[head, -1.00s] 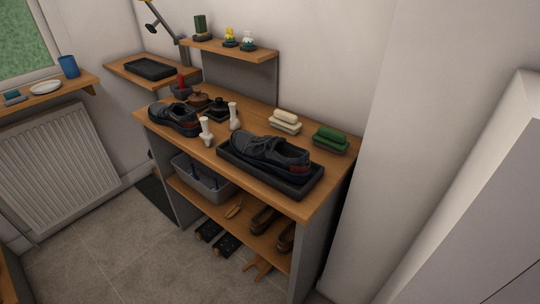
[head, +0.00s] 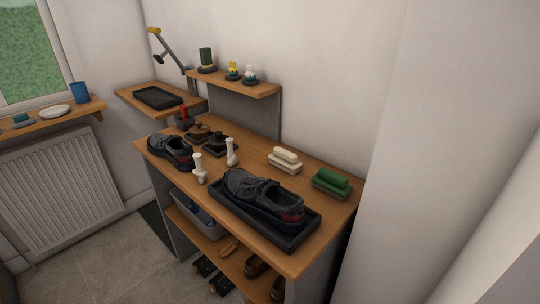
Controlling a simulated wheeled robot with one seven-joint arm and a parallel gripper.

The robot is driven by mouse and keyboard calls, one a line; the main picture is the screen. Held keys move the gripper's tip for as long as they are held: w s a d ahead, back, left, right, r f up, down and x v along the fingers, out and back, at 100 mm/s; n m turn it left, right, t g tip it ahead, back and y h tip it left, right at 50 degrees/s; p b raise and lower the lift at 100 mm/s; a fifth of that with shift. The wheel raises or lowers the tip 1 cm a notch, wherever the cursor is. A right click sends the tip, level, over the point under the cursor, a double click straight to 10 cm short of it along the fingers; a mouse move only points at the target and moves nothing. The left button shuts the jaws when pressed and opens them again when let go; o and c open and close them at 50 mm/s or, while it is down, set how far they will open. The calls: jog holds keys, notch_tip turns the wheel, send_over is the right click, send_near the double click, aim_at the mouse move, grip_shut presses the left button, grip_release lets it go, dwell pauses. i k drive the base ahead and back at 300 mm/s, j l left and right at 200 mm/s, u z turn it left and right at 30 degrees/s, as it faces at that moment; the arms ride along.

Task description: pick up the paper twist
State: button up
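Two small white upright pieces stand on the wooden bench top, between the two dark shoes. The front white piece (head: 199,169) and the rear white piece (head: 231,153) both look narrow in the middle with wider ends. They look alike at this size, and I cannot tell which, if either, is the paper twist. They stand apart from each other, and nothing holds them. My gripper is not in the head view.
A dark shoe (head: 262,196) sits in a black tray (head: 290,243) right of the white pieces; another shoe (head: 171,150) stands left. Behind are a cream brush (head: 285,160), a green brush (head: 331,182) and dark pots (head: 216,143). A small shelf (head: 240,86) overhangs the back.

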aim_at(232, 160)
jog(key=i+j+z, duration=0.1)
jog(key=j+z, duration=0.25)
jog(key=j, duration=0.15)
jog(key=j+z, duration=0.4)
jog(key=j, duration=0.15)
jog(key=i, duration=0.05)
